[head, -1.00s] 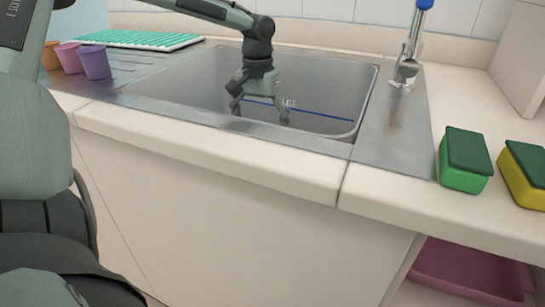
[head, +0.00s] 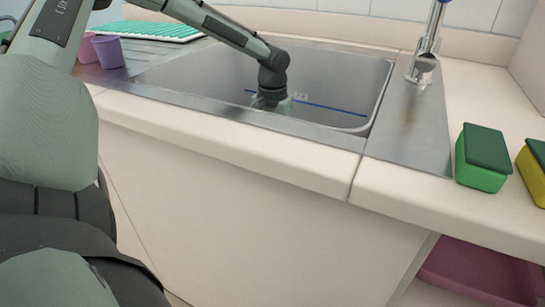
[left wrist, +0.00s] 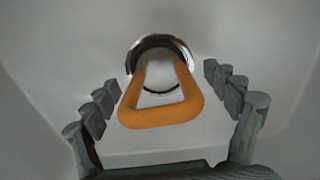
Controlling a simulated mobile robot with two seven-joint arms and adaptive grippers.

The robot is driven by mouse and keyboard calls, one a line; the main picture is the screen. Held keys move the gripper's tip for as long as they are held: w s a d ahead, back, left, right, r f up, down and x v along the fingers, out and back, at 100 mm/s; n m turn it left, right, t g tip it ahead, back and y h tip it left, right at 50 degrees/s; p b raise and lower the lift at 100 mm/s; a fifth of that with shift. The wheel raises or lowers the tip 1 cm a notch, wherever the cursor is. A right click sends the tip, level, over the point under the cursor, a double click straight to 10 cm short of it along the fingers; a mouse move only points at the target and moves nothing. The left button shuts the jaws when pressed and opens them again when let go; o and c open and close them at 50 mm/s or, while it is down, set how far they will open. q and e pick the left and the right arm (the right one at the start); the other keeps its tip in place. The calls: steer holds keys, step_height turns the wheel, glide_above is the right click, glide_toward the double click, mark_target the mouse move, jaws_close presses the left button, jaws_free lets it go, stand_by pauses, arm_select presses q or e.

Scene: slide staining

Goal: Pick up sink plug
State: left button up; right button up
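The sink plug (left wrist: 160,116) shows in the left wrist view, with an orange, rounded triangular loop handle. The loop's narrow end lies at a chrome drain ring (left wrist: 134,58) in the grey sink floor. My left gripper (left wrist: 160,80) is open, with one finger on each side of the plug's loop and visible gaps to both. In the head view my left gripper (head: 270,103) is down inside the metal sink (head: 340,80). Its fingertips and the plug are hidden there behind the sink's front edge. My right gripper is not in view.
The sink walls surround my left gripper. A tap (head: 425,62) stands right of the sink. A green sponge (head: 482,172) and a yellow sponge (head: 535,175) lie on the right counter. Cups, one purple (head: 108,52), and a teal rack (head: 150,31) are at the left.

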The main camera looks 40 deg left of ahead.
arm_select(q)
steer(key=c, duration=1.3)
steer(key=shift+r, duration=0.15)
